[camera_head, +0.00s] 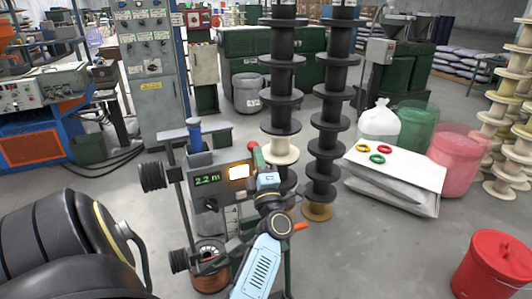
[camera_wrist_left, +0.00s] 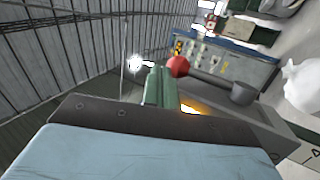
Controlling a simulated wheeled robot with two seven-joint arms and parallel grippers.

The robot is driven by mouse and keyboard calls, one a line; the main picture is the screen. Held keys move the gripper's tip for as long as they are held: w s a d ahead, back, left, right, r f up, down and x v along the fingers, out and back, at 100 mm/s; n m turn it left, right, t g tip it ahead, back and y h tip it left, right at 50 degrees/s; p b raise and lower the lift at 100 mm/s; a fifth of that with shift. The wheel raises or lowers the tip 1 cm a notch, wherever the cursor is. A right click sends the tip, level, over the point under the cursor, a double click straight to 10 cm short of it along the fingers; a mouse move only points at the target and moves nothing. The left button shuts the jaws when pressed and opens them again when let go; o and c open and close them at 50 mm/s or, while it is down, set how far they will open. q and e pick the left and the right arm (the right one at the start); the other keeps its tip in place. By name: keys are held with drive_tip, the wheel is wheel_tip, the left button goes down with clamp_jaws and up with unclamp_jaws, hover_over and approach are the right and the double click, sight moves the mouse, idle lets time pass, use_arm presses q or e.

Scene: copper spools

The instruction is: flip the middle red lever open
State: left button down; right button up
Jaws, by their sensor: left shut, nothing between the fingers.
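The machine (camera_head: 208,200) with a green "2.2 m" readout and a lit yellow panel stands in front of me in the head view. A red ball knob (camera_head: 253,146) shows at its upper right; in the wrist view the red knob (camera_wrist_left: 179,66) sits just beyond the fingers, toward the right. My left gripper (camera_head: 267,178) is in front of the machine's right side, below the knob. Its greenish fingers (camera_wrist_left: 160,78) are together and empty; whether they touch the knob I cannot tell. The lever's lower part is hidden. My right gripper is not in view.
Two tall stacks of black spools (camera_head: 327,125) stand behind the machine. A copper spool (camera_head: 209,268) is low on the machine. A white board (camera_head: 400,170) with coloured rings lies on sacks to the right. A red bucket (camera_head: 495,265) stands at the lower right. Floor between is clear.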

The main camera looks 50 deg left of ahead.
use_arm(q)
drive_tip(key=shift+a+r, duration=0.15)
drive_tip(key=shift+a, duration=0.05)
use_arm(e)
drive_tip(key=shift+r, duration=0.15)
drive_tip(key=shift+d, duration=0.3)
use_arm(q)
drive_tip(key=shift+d, duration=0.1)
drive_tip(key=s+d+r+p, duration=0.2)
drive_tip(key=s+d+p, duration=0.2)
drive_tip(key=d, duration=0.8)
drive_tip(key=shift+s+d, duration=0.15)
drive_tip(key=shift+s, duration=0.85)
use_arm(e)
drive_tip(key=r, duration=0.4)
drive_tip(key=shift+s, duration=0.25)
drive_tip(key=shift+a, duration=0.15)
